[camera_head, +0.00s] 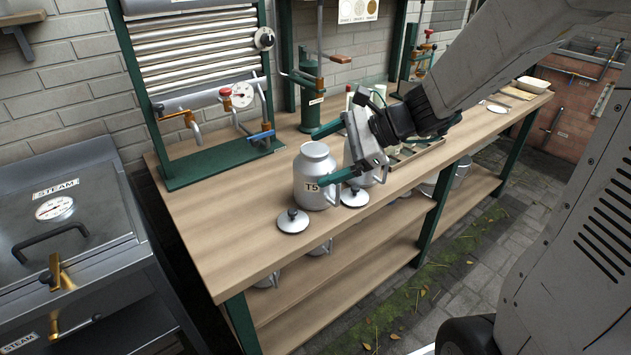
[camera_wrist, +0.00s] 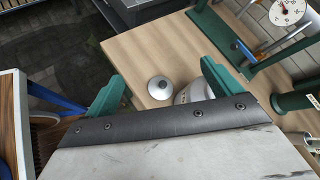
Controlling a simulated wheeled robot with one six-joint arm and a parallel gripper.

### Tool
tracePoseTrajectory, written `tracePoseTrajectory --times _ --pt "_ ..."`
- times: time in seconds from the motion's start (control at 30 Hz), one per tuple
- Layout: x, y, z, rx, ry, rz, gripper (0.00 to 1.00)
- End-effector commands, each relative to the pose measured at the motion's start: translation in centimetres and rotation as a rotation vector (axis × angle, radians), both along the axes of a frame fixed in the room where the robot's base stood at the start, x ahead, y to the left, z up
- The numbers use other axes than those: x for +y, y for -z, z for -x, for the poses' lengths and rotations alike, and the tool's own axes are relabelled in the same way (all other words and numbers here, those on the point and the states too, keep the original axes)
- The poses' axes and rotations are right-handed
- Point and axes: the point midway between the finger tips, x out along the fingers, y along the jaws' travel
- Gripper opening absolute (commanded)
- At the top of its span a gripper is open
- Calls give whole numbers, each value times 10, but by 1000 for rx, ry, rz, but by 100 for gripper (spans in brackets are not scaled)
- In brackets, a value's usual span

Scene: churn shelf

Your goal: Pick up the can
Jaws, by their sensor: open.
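A silver metal can (camera_head: 313,182) marked T5 stands upright and open-topped on the wooden workbench. My gripper (camera_head: 318,157) is open at its right side, its two green fingers reaching toward it, one near the can's far side and one near its front. I cannot tell whether either finger touches it. In the wrist view, my gripper (camera_wrist: 165,84) has its green fingers wide apart with nothing clasped. Part of a silver can (camera_wrist: 189,94) shows beside the right finger, its rest hidden by the finger and gripper body.
Round lids lie on the bench (camera_head: 225,235), one in front of the can (camera_head: 292,221) and one to its right (camera_head: 355,197). A green-framed press with a gauge (camera_head: 238,95) stands behind. The bench's left end is clear.

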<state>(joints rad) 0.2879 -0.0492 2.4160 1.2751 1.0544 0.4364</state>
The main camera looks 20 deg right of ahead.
Motion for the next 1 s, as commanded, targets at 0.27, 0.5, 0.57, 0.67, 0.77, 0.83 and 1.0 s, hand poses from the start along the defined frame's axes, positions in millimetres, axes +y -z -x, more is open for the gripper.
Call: tracePoseTrajectory --times 0.27,0.5,0.57,0.67,0.77,0.83,1.0 --pt "-67 46 -84 203 511 -339 90" --pt "-71 60 -106 234 595 -397 90" --pt "-66 63 -111 234 595 -397 90" --pt "-59 67 -118 233 593 -397 90" --pt "-48 73 -127 234 591 -396 90" --pt "-40 77 -133 235 591 -395 90" --pt "-30 83 -146 231 592 -396 90"
